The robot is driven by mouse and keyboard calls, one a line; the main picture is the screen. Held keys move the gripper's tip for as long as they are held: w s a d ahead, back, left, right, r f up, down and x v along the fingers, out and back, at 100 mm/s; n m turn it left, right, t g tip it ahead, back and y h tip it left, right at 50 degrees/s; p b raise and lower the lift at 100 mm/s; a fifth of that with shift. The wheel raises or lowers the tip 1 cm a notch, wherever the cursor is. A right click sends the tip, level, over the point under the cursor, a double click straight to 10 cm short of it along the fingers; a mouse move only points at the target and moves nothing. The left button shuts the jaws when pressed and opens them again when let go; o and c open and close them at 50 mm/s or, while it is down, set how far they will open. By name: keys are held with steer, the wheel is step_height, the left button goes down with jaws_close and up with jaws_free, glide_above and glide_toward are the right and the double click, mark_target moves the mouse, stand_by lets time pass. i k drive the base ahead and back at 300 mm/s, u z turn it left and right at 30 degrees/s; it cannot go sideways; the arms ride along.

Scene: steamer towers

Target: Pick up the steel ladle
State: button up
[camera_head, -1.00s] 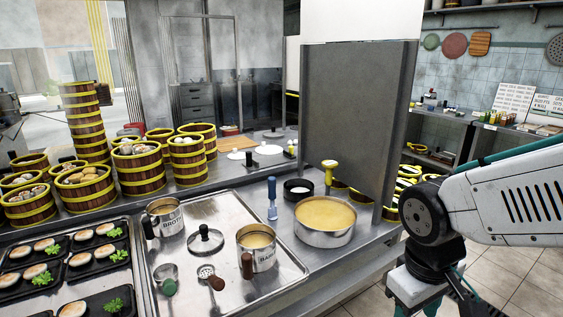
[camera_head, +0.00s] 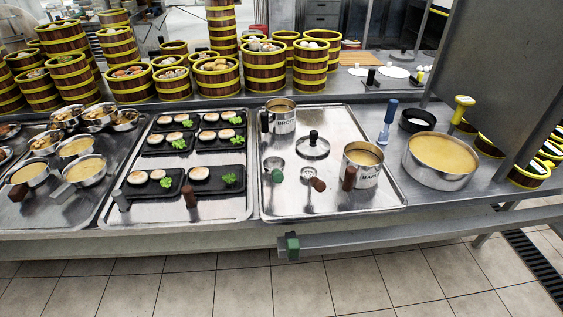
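On the right-hand tray (camera_head: 340,207) lie two small long-handled utensils. One has a round steel bowl and a green handle (camera_head: 277,175) and looks like the steel ladle (camera_head: 273,163). Beside it on the right is a perforated steel skimmer (camera_head: 307,174) with a brown handle. The ladle lies in front of a steel lid (camera_head: 313,146) with a black knob, apart from it. My gripper is not in view.
Two steel pots, one at the back (camera_head: 284,120) and one at the right (camera_head: 363,166), stand on the same tray. A large pot (camera_head: 440,158) and a blue-handled tool (camera_head: 388,122) stand to the right. Food plates fill the tray on the left. Tiled floor in front is clear.

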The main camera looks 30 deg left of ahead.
mark_target(273, 167)
steer(key=u, duration=0.5)
steer(key=k, duration=1.1)
steer(key=z, duration=0.6)
steer(key=i, duration=1.3)
steer(key=u, duration=0.9)
steer(key=i, duration=0.35)
steer(key=u, duration=0.3)
